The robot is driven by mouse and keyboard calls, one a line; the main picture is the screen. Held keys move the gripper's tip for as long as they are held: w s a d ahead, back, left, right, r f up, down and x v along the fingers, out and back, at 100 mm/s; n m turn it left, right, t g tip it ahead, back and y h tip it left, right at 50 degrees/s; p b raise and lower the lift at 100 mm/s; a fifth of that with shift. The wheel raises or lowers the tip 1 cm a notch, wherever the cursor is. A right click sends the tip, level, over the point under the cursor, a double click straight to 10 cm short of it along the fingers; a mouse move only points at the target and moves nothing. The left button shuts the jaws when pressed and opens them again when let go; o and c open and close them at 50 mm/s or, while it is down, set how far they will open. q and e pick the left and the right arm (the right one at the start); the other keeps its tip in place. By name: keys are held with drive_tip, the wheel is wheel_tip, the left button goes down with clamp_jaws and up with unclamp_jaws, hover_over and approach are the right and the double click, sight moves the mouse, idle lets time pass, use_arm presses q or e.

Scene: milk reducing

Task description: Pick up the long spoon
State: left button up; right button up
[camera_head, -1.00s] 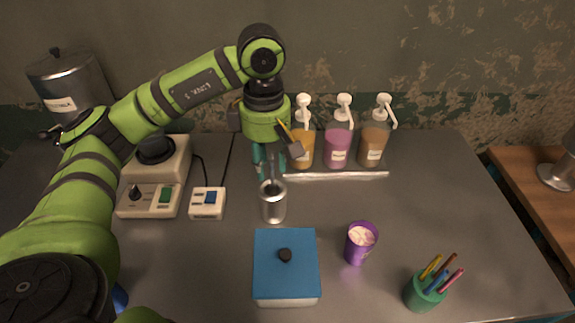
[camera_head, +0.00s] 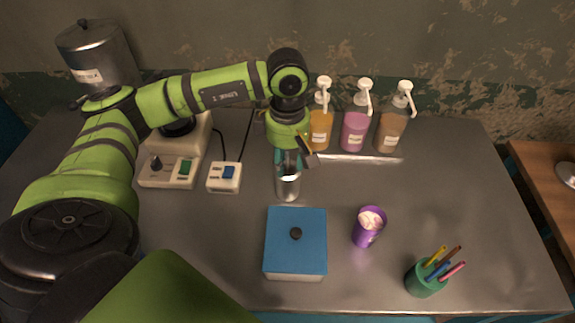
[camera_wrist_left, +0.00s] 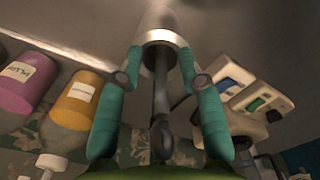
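The long spoon (camera_wrist_left: 161,95) is dark and stands in a shiny metal cup. In the left wrist view its handle runs from the cup mouth toward my palm, between the fingers. In the head view the spoon is mostly hidden by my gripper. The metal cup (camera_head: 288,188) stands on the counter behind the blue-lidded box; its rim shows in the wrist view (camera_wrist_left: 160,37). My left gripper (camera_head: 288,160) is just above the cup. Its teal fingers (camera_wrist_left: 160,85) are open on either side of the spoon, with a gap on both sides. My right gripper is not in view.
A blue-lidded box (camera_head: 310,225) and purple cup (camera_head: 367,228) stand in front. Three pump bottles (camera_head: 355,132) stand behind, right of the gripper. A switch box (camera_head: 224,178) and a cream appliance (camera_head: 165,172) are left. A green pen holder (camera_head: 422,282) is front right.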

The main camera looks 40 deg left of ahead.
use_arm(q)
drive_tip(key=shift+c, duration=1.2)
clamp_jaws()
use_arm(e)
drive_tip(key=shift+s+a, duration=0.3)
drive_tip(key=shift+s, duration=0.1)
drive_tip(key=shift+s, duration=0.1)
use_arm(q)
drive_tip(key=shift+r, duration=0.15)
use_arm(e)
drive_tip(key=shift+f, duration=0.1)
